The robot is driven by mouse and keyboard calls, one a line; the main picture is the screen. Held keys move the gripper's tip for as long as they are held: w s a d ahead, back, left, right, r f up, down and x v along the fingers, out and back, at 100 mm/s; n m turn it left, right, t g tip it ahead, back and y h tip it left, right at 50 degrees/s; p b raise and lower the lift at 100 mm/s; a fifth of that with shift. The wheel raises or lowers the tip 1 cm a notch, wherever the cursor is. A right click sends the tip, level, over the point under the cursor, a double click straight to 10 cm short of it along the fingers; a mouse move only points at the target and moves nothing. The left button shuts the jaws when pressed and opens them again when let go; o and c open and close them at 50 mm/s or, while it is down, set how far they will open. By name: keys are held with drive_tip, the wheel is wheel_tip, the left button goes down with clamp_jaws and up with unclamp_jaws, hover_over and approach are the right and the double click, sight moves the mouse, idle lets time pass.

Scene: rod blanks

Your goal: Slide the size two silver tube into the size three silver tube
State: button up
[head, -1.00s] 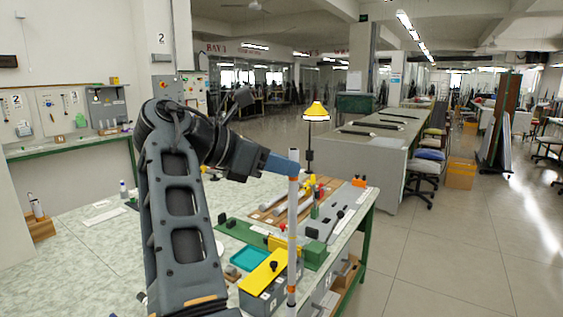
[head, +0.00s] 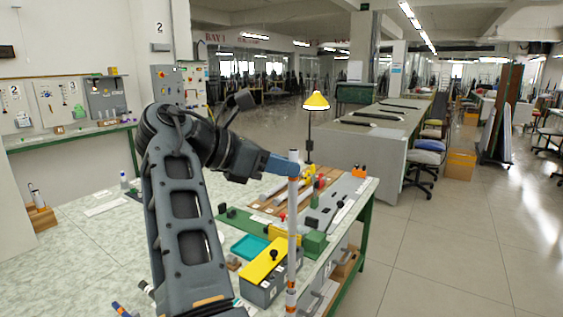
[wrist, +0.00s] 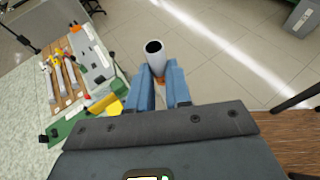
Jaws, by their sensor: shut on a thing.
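My gripper (head: 292,166) is shut on a long, pale silver tube (head: 292,215) with orange bands near its lower end. The tube hangs upright beside the bench's right edge, its top just above the fingers. In the wrist view my gripper (wrist: 160,88) holds this tube (wrist: 156,60), its dark open mouth facing the camera. Other silver tubes lie on a wooden board on the bench, seen in the wrist view as a tube (wrist: 70,70) among several. I cannot read a size on any tube, so which is size two or three is unclear.
A grey box with a yellow lid (head: 262,262), a teal tray (head: 250,247) and a green fixture (head: 314,243) crowd the bench's right part. The bench's left surface (head: 85,250) is mostly clear. Open floor lies to the right.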

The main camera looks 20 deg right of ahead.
sight(292, 233)
wheel_tip(292, 233, down, 16)
idle(6.5)
drive_tip(key=o, duration=0.9)
drive_tip(key=shift+a, duration=0.1)
